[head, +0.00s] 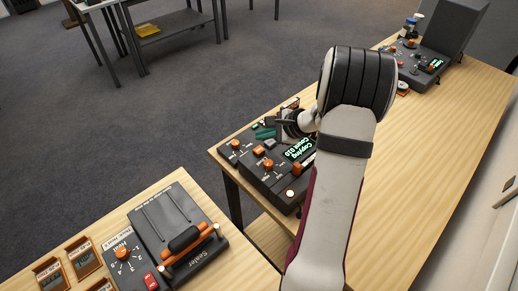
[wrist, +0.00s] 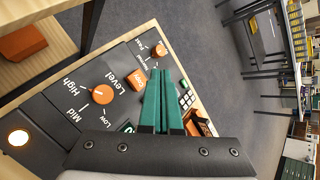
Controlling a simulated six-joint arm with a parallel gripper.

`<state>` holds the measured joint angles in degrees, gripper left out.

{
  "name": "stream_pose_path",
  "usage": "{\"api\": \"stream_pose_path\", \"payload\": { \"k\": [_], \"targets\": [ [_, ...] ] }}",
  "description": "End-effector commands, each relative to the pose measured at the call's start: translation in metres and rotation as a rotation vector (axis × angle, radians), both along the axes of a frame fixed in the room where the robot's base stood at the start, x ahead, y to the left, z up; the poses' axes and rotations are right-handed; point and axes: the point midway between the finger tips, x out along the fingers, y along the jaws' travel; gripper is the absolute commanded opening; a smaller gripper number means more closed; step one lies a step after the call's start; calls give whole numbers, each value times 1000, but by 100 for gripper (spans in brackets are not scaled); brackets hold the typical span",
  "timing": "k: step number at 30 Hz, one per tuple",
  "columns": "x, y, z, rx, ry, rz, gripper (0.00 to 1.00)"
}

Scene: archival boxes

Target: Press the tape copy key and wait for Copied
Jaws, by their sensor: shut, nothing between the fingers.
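The tape copy machine (head: 256,178) is a dark sloped box near the left end of the long wooden table. Its screen (head: 300,149) shows green text reading "Copying" with a count line below. The orange copy key (wrist: 138,78) shows in the wrist view between two orange knobs, the Level knob (wrist: 103,95) and another near the far edge (wrist: 161,48). My gripper (head: 264,134) has green fingers; they are shut and empty over the panel. In the wrist view the fingertips (wrist: 159,72) appear just beside the copy key; contact cannot be told. The fingers' base hides most of the screen there.
A sealer (head: 180,235) and small framed displays (head: 83,256) sit on the near-left table. Another dark device (head: 428,62) stands at the long table's far end. A lit round lamp (head: 290,193) is on the machine's front. The table right of my arm is clear.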

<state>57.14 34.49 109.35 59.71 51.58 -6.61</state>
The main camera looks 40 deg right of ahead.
Motion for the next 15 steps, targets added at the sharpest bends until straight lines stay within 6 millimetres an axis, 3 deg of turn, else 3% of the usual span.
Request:
{"api": "stream_pose_path", "payload": {
  "k": [7, 15],
  "targets": [
    [0, 0, 21, -2, -1, 1, 0],
    [0, 0, 23, -1, 0, 1, 0]
  ]
}}
